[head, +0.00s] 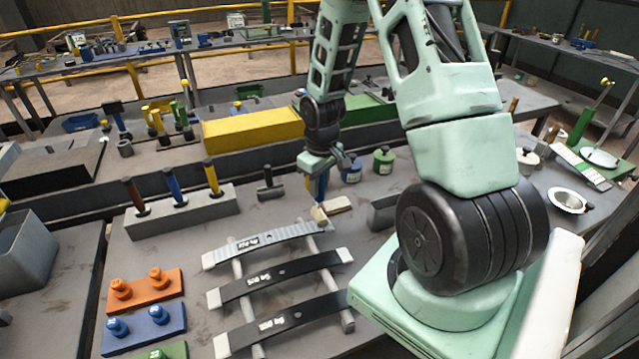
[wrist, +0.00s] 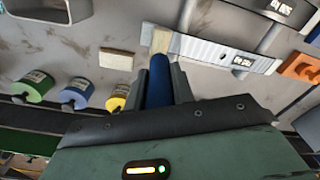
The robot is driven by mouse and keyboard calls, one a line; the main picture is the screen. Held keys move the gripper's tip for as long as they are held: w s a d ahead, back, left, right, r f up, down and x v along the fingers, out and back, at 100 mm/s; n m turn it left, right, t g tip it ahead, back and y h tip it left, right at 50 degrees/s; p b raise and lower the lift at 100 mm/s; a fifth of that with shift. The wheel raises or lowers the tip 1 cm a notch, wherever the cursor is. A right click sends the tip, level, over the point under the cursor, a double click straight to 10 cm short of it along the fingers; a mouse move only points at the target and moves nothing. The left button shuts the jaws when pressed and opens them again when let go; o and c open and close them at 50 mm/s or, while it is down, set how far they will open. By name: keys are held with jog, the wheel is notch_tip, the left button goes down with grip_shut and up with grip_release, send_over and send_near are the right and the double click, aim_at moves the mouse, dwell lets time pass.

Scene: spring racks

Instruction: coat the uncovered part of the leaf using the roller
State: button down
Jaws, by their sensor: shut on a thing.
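My gripper (head: 318,172) is shut on the blue handle of the roller (head: 320,214), which points downward. In the wrist view the blue handle (wrist: 158,82) sits between my fingers and the cream roller head (wrist: 160,41) lies beyond it. The head is at the right end of the light grey leaf (head: 265,243), the rearmost of three on the rack; I cannot tell whether it touches. This leaf also shows in the wrist view (wrist: 210,51), grey and ribbed with a dark label. Two black leaves, a middle one (head: 285,276) and a front one (head: 300,319), lie nearer.
A cream block (head: 338,205) lies just right of the roller. Blue (head: 352,171) and green (head: 383,160) jars stand behind. A grey holder (head: 185,212) carries upright handled tools at left; an orange pegged block (head: 145,288) stands at front left.

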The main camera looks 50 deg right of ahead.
jog(key=shift+f+b, duration=0.75)
jog(key=shift+f, duration=0.3)
dwell(0.4)
jog(key=shift+d, duration=0.15)
jog(key=shift+r, duration=0.1)
jog(key=shift+p, duration=0.45)
jog(key=shift+s+d+f, duration=0.25)
jog(key=shift+s+d, duration=0.2)
jog(key=shift+d, duration=0.35)
dwell(0.8)
jog(key=shift+r, duration=0.1)
